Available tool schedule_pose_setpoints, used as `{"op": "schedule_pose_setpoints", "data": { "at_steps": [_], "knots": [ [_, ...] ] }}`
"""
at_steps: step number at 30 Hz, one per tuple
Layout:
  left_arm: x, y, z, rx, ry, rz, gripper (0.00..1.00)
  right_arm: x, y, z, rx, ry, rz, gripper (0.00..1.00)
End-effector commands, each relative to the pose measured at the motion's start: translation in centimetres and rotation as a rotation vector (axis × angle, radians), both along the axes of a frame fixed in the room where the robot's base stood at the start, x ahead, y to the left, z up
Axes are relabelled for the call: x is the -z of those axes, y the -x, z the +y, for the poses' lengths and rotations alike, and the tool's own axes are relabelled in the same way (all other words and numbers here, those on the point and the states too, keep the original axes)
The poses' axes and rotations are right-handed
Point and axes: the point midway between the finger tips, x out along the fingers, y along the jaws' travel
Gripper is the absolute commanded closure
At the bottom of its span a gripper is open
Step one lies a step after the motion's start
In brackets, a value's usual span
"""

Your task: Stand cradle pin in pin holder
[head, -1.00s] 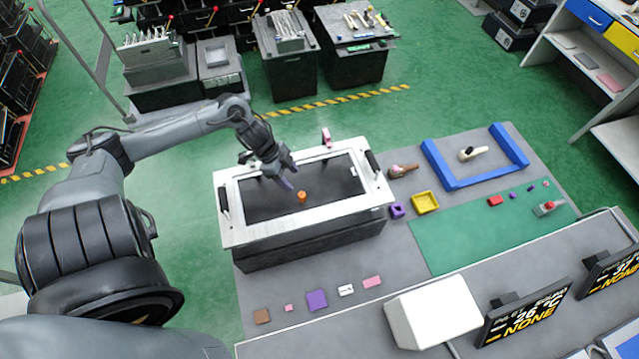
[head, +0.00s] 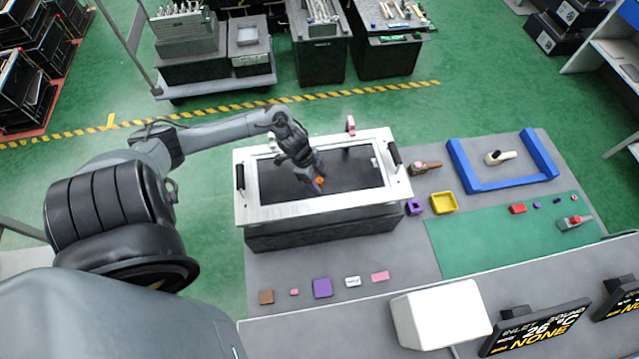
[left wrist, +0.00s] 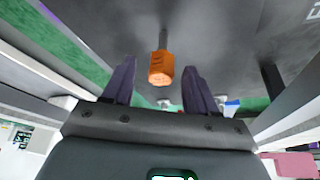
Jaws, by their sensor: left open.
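An orange piece with a dark rod, seemingly the cradle pin (head: 320,181), is on the dark recessed panel of the white-framed box. In the left wrist view the orange head (left wrist: 161,68) shows just beyond and between my fingertips, apart from both. My left gripper (head: 312,184) is open and empty, low over the panel at the orange piece; it also fills the left wrist view (left wrist: 158,75). A small purple block with a dark opening (head: 415,207), possibly the pin holder, sits right of the box. My right gripper is not in view.
The white-framed box (head: 270,212) has black handles at both ends. A yellow tray (head: 444,203), a blue U-shaped frame (head: 462,170) and a green mat (head: 470,245) lie to the right. Several small blocks line the front; a white box (head: 440,315) stands nearer.

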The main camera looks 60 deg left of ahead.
Motion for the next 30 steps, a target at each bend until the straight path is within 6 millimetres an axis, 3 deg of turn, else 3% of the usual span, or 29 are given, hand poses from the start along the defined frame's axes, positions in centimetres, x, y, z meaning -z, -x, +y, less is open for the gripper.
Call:
{"op": "schedule_pose_setpoints", "data": {
  "at_steps": [11,22,30],
  "knots": [
    [0.97,-0.30,-0.30,0.001,-0.001,-0.001,0.43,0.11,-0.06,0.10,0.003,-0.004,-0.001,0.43],
    [0.95,-0.28,-0.29,0.001,-0.001,-0.001,0.98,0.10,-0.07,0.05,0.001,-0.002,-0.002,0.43],
    [0.93,-0.29,-0.29,0.001,-0.001,-0.001,1.00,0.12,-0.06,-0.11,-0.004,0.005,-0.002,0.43]
  ]
}}
